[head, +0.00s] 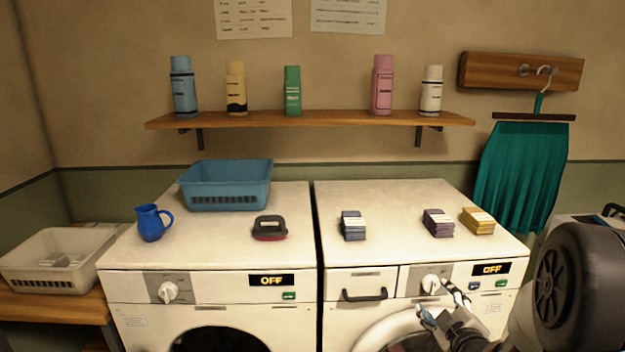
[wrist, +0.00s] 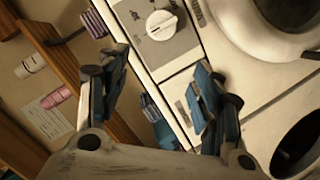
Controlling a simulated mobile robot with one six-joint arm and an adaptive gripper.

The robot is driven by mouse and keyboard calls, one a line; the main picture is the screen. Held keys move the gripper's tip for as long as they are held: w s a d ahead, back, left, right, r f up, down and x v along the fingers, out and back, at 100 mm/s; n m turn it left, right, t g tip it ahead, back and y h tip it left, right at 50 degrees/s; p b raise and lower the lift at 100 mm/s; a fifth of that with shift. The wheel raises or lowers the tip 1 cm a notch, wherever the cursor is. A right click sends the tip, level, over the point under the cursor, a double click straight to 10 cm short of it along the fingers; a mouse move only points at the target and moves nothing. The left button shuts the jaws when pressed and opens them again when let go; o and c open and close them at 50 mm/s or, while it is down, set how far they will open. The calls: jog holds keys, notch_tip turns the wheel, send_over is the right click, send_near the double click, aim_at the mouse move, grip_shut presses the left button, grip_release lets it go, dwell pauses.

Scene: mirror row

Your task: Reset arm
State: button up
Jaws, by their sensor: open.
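My gripper (head: 440,305) is in front of the right washing machine (head: 345,278), near its white dial (head: 430,284). In the wrist view my gripper (wrist: 160,85) has its two blue-padded fingers spread apart with nothing between them. The dial also shows in the wrist view (wrist: 161,25), past the fingertips. The right machine's display reads OFF. I cannot tell how far the fingers are from the dial, but none is seen holding it. Part of my arm covers the lower right of the head view.
The left washing machine (head: 215,288) also reads OFF. A blue basket (head: 225,190), a blue jug (head: 151,224), a brush (head: 269,228) and several small stacks (head: 353,226) sit on top. Bottles stand on a wall shelf (head: 310,119). A teal garment (head: 522,170) hangs at right.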

jog(key=s+a+r+m+g+h, duration=0.1)
jog(key=s+a+r+m+g, duration=0.55)
jog(key=s, duration=0.55)
jog(key=s+a+r+m+g+y, duration=0.1)
jog(key=s+a, duration=0.3)
jog(key=s, duration=0.7)
jog(key=s+a+r+m+g+y, duration=0.1)
jog(key=s+a, duration=0.4)
jog(key=s, duration=0.6)
jog(key=shift+a+m+g, duration=0.25)
jog(key=shift+m+g, duration=0.1)
jog(key=shift+g, duration=0.5)
